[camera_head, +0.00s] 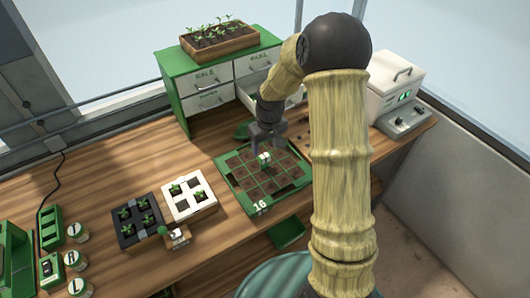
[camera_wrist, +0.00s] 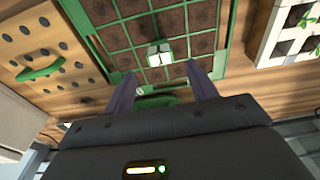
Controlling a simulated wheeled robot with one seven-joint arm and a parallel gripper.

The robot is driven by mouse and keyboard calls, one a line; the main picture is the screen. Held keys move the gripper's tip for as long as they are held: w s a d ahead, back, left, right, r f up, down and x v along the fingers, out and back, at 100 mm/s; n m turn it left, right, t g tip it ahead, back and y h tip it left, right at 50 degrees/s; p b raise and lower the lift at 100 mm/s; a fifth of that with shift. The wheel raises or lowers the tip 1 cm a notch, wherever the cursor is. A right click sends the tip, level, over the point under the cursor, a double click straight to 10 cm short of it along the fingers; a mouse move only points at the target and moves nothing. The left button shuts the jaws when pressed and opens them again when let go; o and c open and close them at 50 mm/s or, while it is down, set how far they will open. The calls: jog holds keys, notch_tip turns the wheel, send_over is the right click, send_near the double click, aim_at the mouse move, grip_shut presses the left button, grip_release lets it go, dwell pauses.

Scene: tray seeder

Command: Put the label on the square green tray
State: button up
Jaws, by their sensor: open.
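The square green tray (camera_head: 240,188) lies on the wooden bench, its soil-filled cells divided by a green grid, with "16" on its front edge. It also shows in the wrist view (camera_wrist: 126,62). A small white-and-green block, which looks like the label (camera_head: 264,158), sits on the grid within the tray; in the wrist view the label (camera_wrist: 159,54) lies just beyond my fingertips. My gripper (camera_head: 266,147) is open and empty above the tray, close to the label. In the wrist view its two fingers (camera_wrist: 161,86) are spread apart, with nothing between them.
A white tray (camera_head: 204,205) and a black tray (camera_head: 127,240) with seedlings stand left of the green tray. A green drawer cabinet (camera_head: 178,92) stands behind, one drawer pulled open. A white device (camera_head: 395,90) is at right. A holed board (camera_wrist: 40,45) with a green handle lies beside the tray.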

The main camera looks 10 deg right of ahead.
notch_tip(320, 180, up, 6)
jog(key=shift+s+d+r+b, duration=0.15)
jog(key=shift+s+r+b, duration=0.15)
jog(key=shift+s, duration=0.1)
dwell(0.3)
jog(key=s+r+m+t, duration=0.1)
jog(key=s+m, duration=0.2)
jog(key=s, duration=1.6)
jog(key=shift+s+a+m, duration=0.25)
jog(key=shift+m, duration=0.05)
